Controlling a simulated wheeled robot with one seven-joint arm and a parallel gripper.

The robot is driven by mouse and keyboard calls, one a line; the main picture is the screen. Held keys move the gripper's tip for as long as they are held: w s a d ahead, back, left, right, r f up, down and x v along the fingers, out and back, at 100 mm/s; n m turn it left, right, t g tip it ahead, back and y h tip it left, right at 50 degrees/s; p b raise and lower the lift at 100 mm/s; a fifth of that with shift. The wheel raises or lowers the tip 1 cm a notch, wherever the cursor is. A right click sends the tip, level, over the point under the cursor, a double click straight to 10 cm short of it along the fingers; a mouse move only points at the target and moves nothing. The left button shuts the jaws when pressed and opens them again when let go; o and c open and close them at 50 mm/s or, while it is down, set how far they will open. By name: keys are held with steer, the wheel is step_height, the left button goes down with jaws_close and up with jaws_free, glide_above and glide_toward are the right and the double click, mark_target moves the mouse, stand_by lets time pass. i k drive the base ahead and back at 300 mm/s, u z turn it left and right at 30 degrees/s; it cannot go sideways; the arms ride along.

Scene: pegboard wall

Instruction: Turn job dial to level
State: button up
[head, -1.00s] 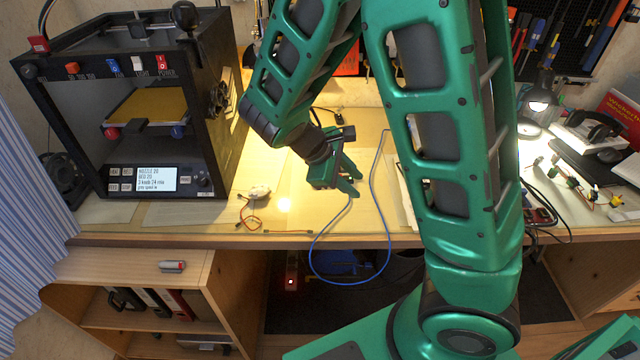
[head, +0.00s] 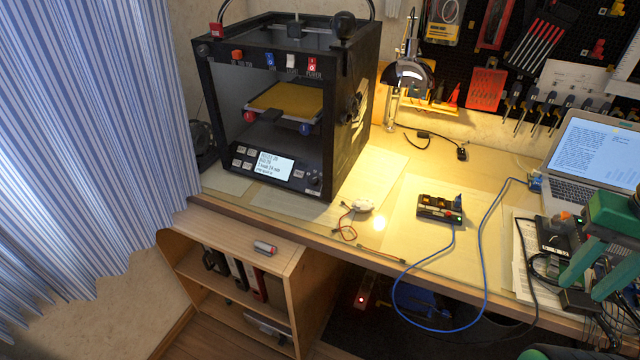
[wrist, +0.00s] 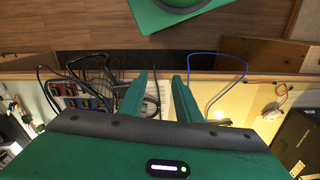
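The black 3D printer (head: 345,115) stands on the bench at centre left in the head view. Its front panel has a lit screen (head: 262,162), several small buttons and a dark round knob (head: 314,181) at the right end. I take this knob for the job dial, but its label and setting are too small to read. My gripper (head: 588,282) is at the right edge of the head view, well to the right of the printer. In the wrist view my gripper (wrist: 159,80) has its two fingers apart with nothing between them. The printer's dark side (wrist: 300,140) shows there at the right.
A small black device (head: 440,208) with a blue cable (head: 483,262) lies on the bench between printer and gripper. A white part with wires (head: 362,205) lies near the printer. A laptop (head: 590,158) stands at right. A low shelf (head: 235,240) stands below the printer.

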mark_target(313, 179)
steer(key=z, duration=0.7)
steer(key=k, duration=1.25)
steer(key=u, duration=0.65)
steer(key=i, duration=1.45)
